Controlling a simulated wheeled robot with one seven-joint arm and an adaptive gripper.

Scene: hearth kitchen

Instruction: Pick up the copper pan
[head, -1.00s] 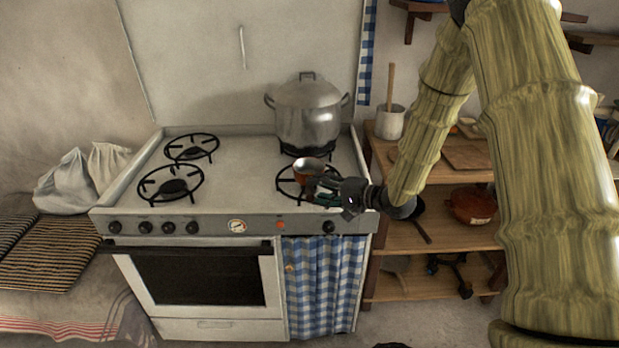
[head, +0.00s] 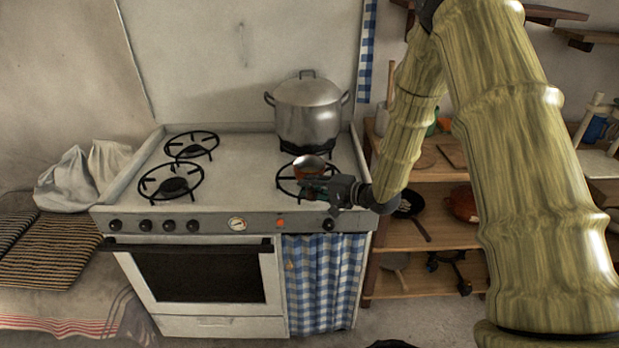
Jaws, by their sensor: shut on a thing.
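The copper pan (head: 307,164) is a small round vessel with a reddish-brown outside and a paler inside. It is at the front right burner (head: 284,181) of the white stove, and I cannot tell whether it rests on the burner or hangs just above it. My gripper (head: 314,187) is at the pan's near right side, shut on it. The gripper hides the pan's lower near side and its handle.
A large lidded steel pot (head: 308,112) stands on the back right burner, close behind the pan. The two left burners (head: 171,181) are empty. A wooden shelf (head: 415,236) with several pans stands right of the stove.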

